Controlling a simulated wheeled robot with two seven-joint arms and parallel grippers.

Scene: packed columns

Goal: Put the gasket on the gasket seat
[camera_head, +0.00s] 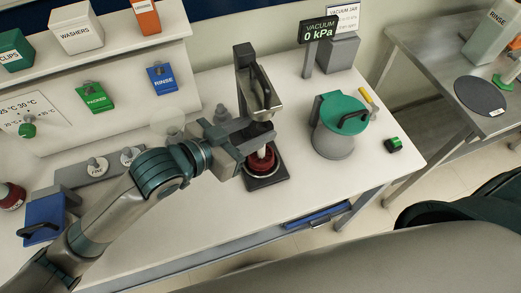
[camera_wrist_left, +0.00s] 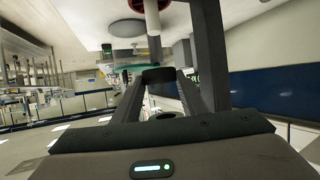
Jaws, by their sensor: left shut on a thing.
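A dark red round piece with a pale stem, which I take to be the gasket (camera_head: 263,165), is at the black stand in the middle of the counter. My left gripper (camera_head: 262,150) is shut on its pale stem. The red part also shows at the top edge of the left wrist view (camera_wrist_left: 134,4), with the pale stem (camera_wrist_left: 152,18) between the fingers. Under it is a pale ring on the black base, likely the gasket seat (camera_head: 266,178). I cannot tell whether the red piece touches the seat. My right gripper is not in view.
An upright grey holder with a black lever (camera_head: 258,85) stands just behind the seat. A grey pot with a green lid (camera_head: 334,142) stands to the right, near a small green-black block (camera_head: 394,145). A vacuum display (camera_head: 319,31) reads 0 kPa.

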